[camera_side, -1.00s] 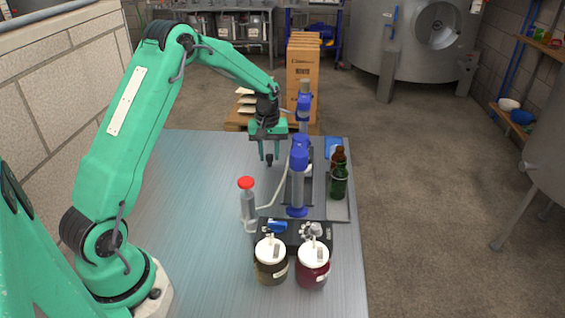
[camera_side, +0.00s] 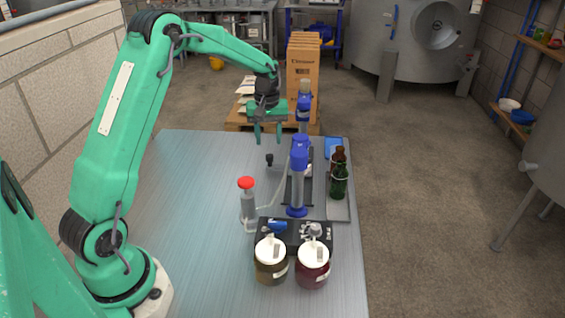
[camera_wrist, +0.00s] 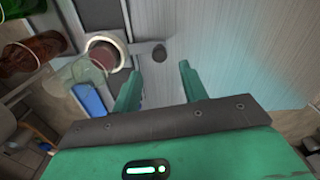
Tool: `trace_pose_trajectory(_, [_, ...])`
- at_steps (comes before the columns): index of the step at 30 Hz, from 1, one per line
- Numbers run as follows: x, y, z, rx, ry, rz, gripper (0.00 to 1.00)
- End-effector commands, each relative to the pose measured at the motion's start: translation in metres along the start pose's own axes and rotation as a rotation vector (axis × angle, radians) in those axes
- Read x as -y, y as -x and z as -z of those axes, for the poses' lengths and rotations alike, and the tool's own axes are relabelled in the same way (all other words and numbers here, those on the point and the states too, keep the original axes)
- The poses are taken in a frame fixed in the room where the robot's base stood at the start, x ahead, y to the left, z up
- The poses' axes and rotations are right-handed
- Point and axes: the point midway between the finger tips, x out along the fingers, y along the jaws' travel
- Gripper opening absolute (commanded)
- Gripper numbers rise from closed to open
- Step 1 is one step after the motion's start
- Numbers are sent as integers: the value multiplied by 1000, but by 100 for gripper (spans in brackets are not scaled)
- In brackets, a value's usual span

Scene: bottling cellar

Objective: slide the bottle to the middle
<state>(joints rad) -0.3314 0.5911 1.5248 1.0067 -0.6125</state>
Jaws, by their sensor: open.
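A green bottle (camera_side: 339,184) and a brown bottle (camera_side: 338,158) stand close together on a grey tray (camera_side: 338,212) at the right of the bench. The wrist view shows the brown bottle (camera_wrist: 32,54) and the green bottle (camera_wrist: 20,8) at its upper left edge. I cannot tell which one is meant. My gripper (camera_side: 268,134) is open and empty, raised above the far part of the bench, left of the bottles and apart from them. Its fingers also show in the wrist view (camera_wrist: 157,88), with bare bench between them.
A blue upright device (camera_side: 299,165) stands between my gripper and the bottles. A dark knob (camera_side: 269,159) is below my fingers. The bench's left side is clear.

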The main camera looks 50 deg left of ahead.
Motion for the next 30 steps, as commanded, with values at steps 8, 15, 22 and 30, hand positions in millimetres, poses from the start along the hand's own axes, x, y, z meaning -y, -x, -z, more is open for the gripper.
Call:
trace_pose_trajectory(8, [0, 18, 0, 0, 0, 0, 43])
trace_pose_trajectory(15, [0, 18, 0, 0, 0, 0, 43])
trace_pose_trajectory(22, [0, 25, -4, -7, -13, -5, 43])
trace_pose_trajectory(30, [0, 59, -32, -46, -102, -32, 43])
